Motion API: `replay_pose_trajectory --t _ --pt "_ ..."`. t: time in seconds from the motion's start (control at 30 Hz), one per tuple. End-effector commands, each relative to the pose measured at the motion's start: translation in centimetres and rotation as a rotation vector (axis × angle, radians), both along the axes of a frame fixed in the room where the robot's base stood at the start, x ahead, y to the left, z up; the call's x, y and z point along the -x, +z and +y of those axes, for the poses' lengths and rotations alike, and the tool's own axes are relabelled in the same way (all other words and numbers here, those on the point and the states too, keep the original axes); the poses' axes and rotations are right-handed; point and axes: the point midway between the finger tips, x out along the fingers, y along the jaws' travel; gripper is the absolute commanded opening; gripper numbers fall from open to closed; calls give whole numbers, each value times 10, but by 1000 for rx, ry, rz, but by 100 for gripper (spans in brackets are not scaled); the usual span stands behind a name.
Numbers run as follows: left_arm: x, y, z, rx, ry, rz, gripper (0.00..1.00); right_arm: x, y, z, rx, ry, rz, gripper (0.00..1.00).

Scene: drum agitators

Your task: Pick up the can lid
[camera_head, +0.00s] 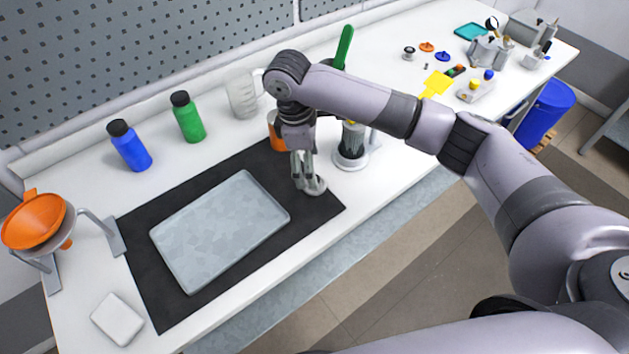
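A small grey disc (317,187), which looks like the can lid, is at the right part of the black mat (325,205). My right gripper (305,182) points down right at its left edge, and its fingers partly overlap it. I cannot tell whether the fingers are closed on the disc or only beside it, or whether the disc touches the mat. My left gripper is not in view.
A grey tray (218,230) lies on the mat. An orange container (275,132) and a clear vessel on a white base (351,150) stand close to the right gripper. Blue (130,147) and green (188,119) bottles stand behind. An orange funnel (34,221) is at left.

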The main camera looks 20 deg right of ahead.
Motion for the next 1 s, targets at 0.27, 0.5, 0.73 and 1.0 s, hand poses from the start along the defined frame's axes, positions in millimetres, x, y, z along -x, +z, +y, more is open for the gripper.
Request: replay_pose_trajectory --t 0.27,0.5,0.73,1.0 --pt "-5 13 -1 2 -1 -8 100 4 -22 -5 2 -1 3 71" --pt "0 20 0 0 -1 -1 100 6 -54 -10 0 0 1 71" --pt "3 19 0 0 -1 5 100 6 -57 -10 0 1 -1 71" --pt "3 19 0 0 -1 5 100 6 -57 -10 0 1 -1 56"
